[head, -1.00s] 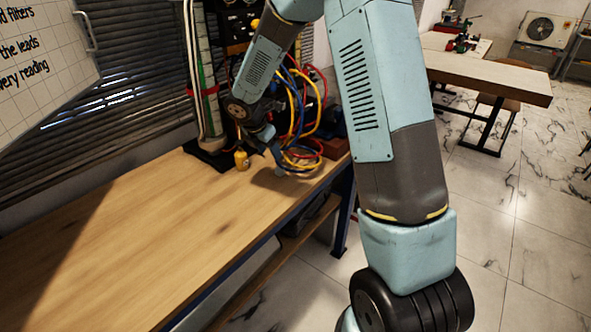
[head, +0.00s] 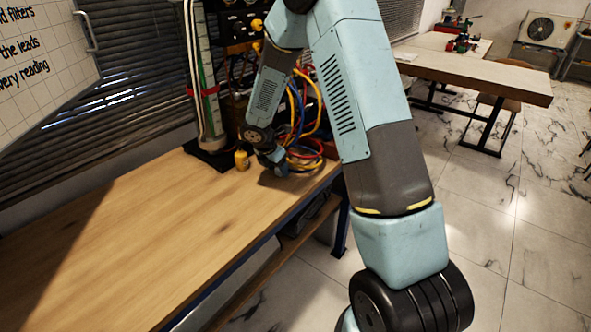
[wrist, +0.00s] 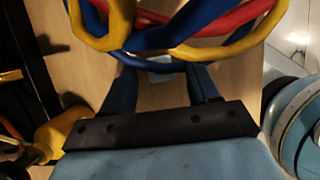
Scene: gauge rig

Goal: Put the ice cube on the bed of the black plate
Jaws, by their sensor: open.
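In the wrist view my gripper (wrist: 162,78) has its two dark blue fingers apart. A small pale bluish block (wrist: 160,65), which looks like the ice cube, shows between the fingertips on the wooden top, partly hidden by cables. I cannot tell whether a finger touches it. In the head view my gripper (head: 279,167) is low over the bench's far right end, beside the cables, and the cube cannot be made out. A black plate (head: 212,156) lies under the upright tube stand, left of my gripper; I cannot tell whether it is the task's plate.
Red, blue and yellow cables (wrist: 180,35) loop across the fingertips in the wrist view. A small yellow object (head: 242,159) stands on the bench just left of my gripper. The wooden bench (head: 130,240) is clear toward the front left. Rig equipment stands behind.

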